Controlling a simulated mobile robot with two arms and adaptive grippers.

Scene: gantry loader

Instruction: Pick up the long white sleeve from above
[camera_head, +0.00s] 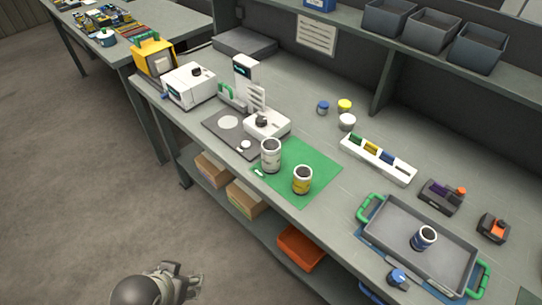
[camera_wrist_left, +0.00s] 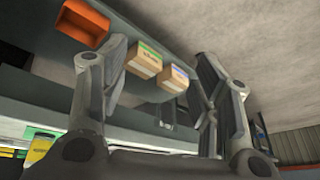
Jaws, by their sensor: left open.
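The long white sleeve (camera_head: 270,156), a tall white cylinder with a dark open top, stands upright on the green mat (camera_head: 285,192) on the bench. My left gripper (camera_head: 193,280) is low at the bottom of the head view, in front of the bench and well away from the sleeve. In the left wrist view its two fingers are spread apart with nothing between them (camera_wrist_left: 160,85). The long white sleeve cannot be made out in the wrist view. My right gripper is not in view.
A grey tray (camera_head: 378,224) with green handles holds a dark-and-white cylinder at the right. A white rack (camera_head: 378,159) with coloured blocks lies behind the mat. A white device (camera_head: 266,125) stands behind the sleeve. Boxes and an orange bin (camera_head: 300,248) sit on the lower shelf.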

